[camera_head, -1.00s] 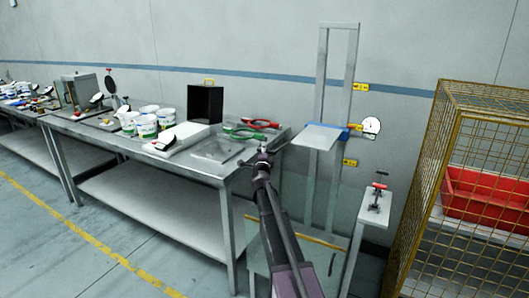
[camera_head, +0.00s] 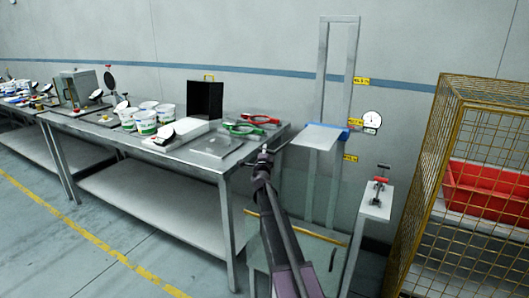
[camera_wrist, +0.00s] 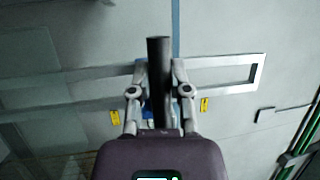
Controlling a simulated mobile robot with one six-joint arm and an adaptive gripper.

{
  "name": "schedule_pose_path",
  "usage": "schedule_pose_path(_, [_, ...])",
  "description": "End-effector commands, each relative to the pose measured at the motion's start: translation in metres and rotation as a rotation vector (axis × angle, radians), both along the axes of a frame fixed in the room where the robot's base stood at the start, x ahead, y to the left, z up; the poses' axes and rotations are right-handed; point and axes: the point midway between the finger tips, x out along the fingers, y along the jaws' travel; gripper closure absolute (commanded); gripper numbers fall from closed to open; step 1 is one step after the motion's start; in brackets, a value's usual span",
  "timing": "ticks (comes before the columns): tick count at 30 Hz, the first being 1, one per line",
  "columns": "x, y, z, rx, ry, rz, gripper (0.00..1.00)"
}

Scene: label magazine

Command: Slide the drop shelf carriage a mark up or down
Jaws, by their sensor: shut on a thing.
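The drop shelf carriage is a pale flat shelf (camera_head: 316,137) with a blue block (camera_head: 343,136) at its back, on a tall grey upright frame (camera_head: 321,62). Yellow mark labels stand beside the frame: an upper one (camera_head: 361,81), a middle one (camera_head: 354,122) and a lower one (camera_head: 350,157). The blue block sits between the middle and lower labels, nearer the middle one. My gripper (camera_head: 266,151) is at the shelf's front left side. In the wrist view, my gripper (camera_wrist: 160,88) is shut on a dark bar (camera_wrist: 159,60), apparently the carriage's front part; the contact is partly hidden.
A workbench (camera_head: 195,165) with tubs, a black box (camera_head: 205,99) and red and green tools stands to the left. A small post with a red clamp (camera_head: 380,183) stands right of the frame. A yellow mesh cage (camera_head: 455,110) holding a red bin (camera_head: 485,193) is farther right.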

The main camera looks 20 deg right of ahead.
Motion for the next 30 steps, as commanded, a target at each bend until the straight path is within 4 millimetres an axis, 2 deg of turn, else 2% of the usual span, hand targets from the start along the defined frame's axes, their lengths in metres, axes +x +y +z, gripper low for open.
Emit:
schedule_pose_path(1, [0.0,0.0,-0.013,0.001,0.0,0.0,1.0])
schedule_pose_path(30, [-0.001,0.0,-0.149,0.001,0.0,0.0,1.0])
